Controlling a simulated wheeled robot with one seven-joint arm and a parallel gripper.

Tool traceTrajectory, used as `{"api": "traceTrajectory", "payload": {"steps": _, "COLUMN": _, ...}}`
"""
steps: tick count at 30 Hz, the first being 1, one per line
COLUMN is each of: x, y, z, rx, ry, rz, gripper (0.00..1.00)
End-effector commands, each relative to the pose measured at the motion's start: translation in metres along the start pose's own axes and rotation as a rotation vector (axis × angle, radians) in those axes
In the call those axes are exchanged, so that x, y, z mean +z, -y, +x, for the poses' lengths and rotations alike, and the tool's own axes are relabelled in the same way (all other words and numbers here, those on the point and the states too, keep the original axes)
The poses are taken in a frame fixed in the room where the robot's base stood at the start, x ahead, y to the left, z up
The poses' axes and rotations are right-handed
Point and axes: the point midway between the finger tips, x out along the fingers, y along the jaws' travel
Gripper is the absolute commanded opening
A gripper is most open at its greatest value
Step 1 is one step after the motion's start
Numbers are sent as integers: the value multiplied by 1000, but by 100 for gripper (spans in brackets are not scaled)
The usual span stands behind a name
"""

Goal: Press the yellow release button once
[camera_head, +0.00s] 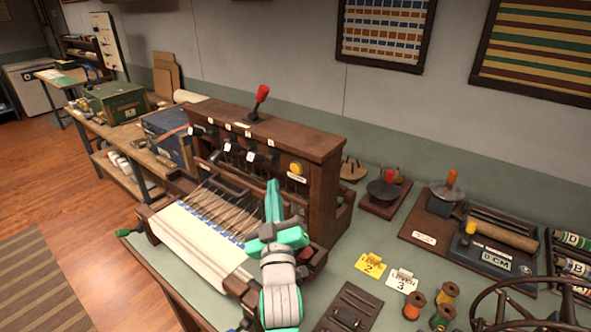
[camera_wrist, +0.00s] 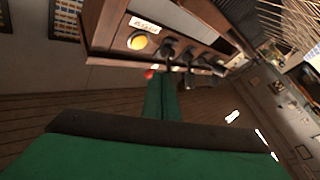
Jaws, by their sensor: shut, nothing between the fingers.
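The yellow release button (camera_head: 296,167) is on the front panel of the dark wooden loom (camera_head: 325,172), near its right end, with a small white label below it. In the wrist view, the button (camera_wrist: 137,41) is fully visible, up and left of the fingertips. My gripper (camera_head: 273,184) is shut and empty, its green fingers in front of the loom, left of and slightly lower than the button. In the wrist view the fingers (camera_wrist: 161,80) point toward the panel. I see no contact with the button, but the exact gap is unclear.
Several dark levers (camera_wrist: 190,57) sit beside the button on the panel. A red-handled lever (camera_head: 262,93) rises from the loom's top. White cloth (camera_head: 195,243) and warp threads lie under my arm. Tags, spools (camera_head: 446,292) and a wheel crowd the table to the right.

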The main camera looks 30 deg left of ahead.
Motion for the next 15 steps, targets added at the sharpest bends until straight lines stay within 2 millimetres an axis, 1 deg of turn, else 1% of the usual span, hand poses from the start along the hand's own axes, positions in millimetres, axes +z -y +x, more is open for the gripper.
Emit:
{"api": "traceTrajectory", "payload": {"steps": 1, "x": 3, "y": -4, "z": 5, "rx": 2, "ry": -1, "rz": -1, "gripper": 0}}
{"api": "traceTrajectory", "payload": {"steps": 9, "x": 17, "y": -14, "z": 28, "rx": -8, "ry": -4, "rz": 4, "gripper": 0}}
{"api": "traceTrajectory", "payload": {"steps": 15, "x": 26, "y": -25, "z": 38, "rx": -3, "ry": -2, "rz": 1, "gripper": 0}}
